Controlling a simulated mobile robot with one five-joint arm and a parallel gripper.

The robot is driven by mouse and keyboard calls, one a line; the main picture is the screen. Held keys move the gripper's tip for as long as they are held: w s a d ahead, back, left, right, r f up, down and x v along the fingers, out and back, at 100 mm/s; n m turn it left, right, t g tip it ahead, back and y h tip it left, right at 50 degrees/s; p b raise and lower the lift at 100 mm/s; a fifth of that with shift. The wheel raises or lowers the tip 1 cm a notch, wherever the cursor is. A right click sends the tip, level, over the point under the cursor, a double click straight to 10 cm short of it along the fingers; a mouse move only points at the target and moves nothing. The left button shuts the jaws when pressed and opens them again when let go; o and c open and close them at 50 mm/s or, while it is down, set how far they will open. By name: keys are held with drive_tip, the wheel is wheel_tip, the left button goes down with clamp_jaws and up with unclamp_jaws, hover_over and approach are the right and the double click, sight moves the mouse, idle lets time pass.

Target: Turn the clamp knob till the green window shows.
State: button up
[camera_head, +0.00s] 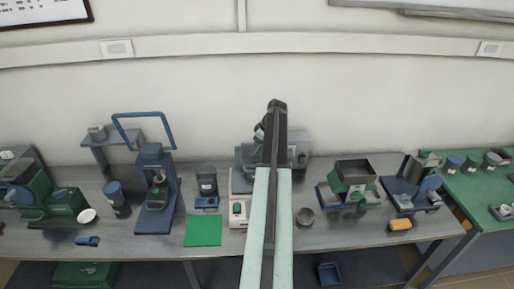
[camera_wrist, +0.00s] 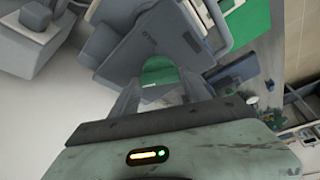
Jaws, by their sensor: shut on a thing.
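The clamp knob appears to be the green, rounded part (camera_wrist: 160,74) between my fingers in the wrist view. It sits against a grey device (camera_wrist: 150,42) with flat panels. My gripper (camera_wrist: 162,88) is shut on this part, with one grey finger on each side. In the head view, my arm reaches over the bench to the grey device (camera_head: 298,150) at the back middle. My arm hides much of the device there, and the fingertips are hard to make out. I cannot make out a green window for certain in either view.
A blue-framed press (camera_head: 157,190) and a green mat (camera_head: 203,230) are left of my arm. The bench's front strip is partly clear.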

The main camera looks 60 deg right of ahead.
drive_tip(key=shift+a+m+h, duration=0.15)
drive_tip(key=shift+m+h, duration=0.25)
drive_tip(key=shift+m, duration=0.5)
drive_tip(key=m, duration=0.2)
drive_tip(key=m+h, duration=0.1)
drive_tip(key=m, duration=0.1)
drive_tip(key=shift+a+f+h, duration=0.1)
drive_tip(key=shift+a+h, duration=0.1)
drive_tip(key=shift+h, duration=0.1)
drive_tip(key=m+g+h, duration=0.1)
drive_tip(key=m, duration=0.5)
drive_tip(key=shift+w+a+g+h, duration=0.1)
drive_tip(key=shift+w+g+h, duration=0.1)
drive_tip(key=shift+g+h, duration=0.2)
drive_tip(key=shift+m, duration=0.3)
drive_tip(key=o, duration=1.4)
